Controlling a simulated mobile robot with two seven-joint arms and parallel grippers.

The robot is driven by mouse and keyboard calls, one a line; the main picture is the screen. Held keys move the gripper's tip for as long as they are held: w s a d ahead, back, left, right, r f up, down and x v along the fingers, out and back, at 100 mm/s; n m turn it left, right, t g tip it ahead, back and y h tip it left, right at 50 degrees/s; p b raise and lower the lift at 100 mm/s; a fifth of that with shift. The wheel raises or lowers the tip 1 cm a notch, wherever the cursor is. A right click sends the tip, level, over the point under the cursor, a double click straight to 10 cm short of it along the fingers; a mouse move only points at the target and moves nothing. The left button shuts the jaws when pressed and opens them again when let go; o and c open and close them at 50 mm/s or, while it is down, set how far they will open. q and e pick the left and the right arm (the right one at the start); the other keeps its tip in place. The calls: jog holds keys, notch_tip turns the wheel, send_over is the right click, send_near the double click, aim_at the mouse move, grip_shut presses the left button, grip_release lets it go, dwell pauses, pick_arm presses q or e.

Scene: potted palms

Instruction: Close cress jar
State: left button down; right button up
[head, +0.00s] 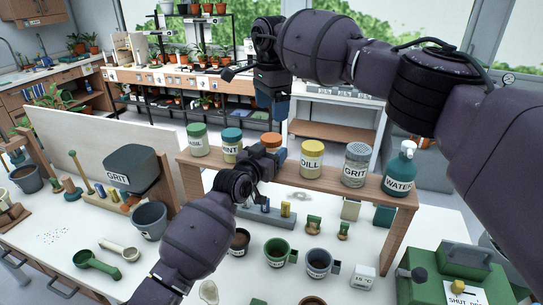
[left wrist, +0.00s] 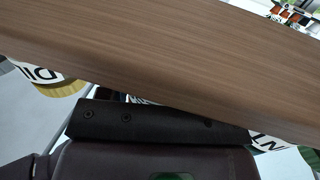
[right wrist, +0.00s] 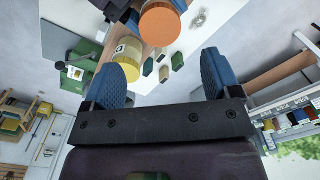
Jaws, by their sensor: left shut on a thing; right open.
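The jar with the orange lid (head: 271,139) is on or just above the wooden shelf, between the mint jar (head: 232,143) and the dill jar (head: 311,158). Its label is hidden by my left gripper (head: 263,163), which is shut on it from the front. The orange lid also shows in the right wrist view (right wrist: 160,24); whether it is tight cannot be told. My right gripper (head: 272,108) is above the jar, pointing down. Its blue fingers are apart and empty (right wrist: 164,80).
The shelf also holds a green-lidded jar (head: 197,140), a grit shaker (head: 356,165) and a teal water bottle (head: 399,172). Below are a green mug (head: 279,252), a dark mug (head: 320,263) and small stamps. A green press (head: 450,275) stands front right.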

aim_at(272, 137)
jog(key=shift+f, duration=4.05)
jog(key=c, duration=0.9)
jog(key=shift+m, duration=1.7)
jog(key=shift+c, duration=0.3)
jog(key=o, duration=1)
